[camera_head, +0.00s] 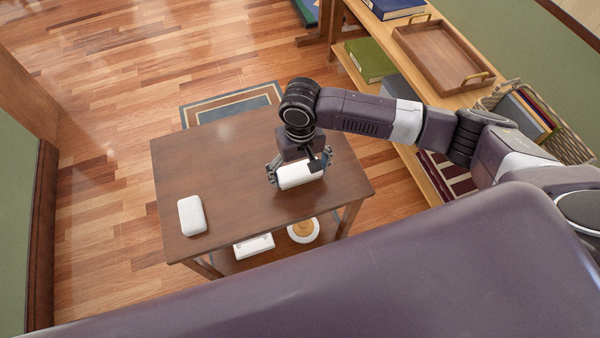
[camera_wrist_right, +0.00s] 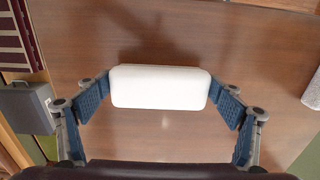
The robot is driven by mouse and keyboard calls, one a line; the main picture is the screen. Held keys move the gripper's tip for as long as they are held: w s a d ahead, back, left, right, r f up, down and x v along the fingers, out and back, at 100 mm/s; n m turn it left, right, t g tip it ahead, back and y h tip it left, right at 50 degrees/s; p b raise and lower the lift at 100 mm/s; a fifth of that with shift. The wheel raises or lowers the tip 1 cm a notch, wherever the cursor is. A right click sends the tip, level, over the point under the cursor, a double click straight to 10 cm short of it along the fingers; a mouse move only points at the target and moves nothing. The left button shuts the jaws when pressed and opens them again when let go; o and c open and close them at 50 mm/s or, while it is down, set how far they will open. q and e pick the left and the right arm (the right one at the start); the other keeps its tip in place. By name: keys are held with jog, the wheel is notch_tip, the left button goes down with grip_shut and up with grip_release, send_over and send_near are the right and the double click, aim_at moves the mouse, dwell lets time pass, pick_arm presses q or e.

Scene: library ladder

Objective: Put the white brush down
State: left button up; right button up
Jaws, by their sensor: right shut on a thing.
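A white, rounded block-like thing, which I take as the white brush (camera_head: 297,177), is between the fingers of my right gripper (camera_head: 300,172), over the right part of the brown wooden table (camera_head: 225,168). In the right wrist view, the blue finger pads press on both short ends of the white brush (camera_wrist_right: 160,87). The table top (camera_wrist_right: 165,140) is below it; I cannot tell whether the brush touches it. A second white rounded block (camera_head: 192,216) lies near the table's left front corner. My left gripper is not in view.
The table's lower shelf holds a white box (camera_head: 254,246) and a round white-and-tan thing (camera_head: 303,230). A wooden shelf at the right carries a tray (camera_head: 440,55), books and a wicker basket (camera_head: 545,120). The table's middle is clear.

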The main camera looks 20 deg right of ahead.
aim_at(300, 172)
jog(key=shift+f, duration=0.6)
jog(key=o, duration=1.2)
jog(key=shift+f, duration=0.15)
notch_tip(300, 172, up, 12)
jog(key=shift+r+b, duration=0.2)
jog(key=shift+b, duration=0.1)
jog(key=shift+f, duration=0.1)
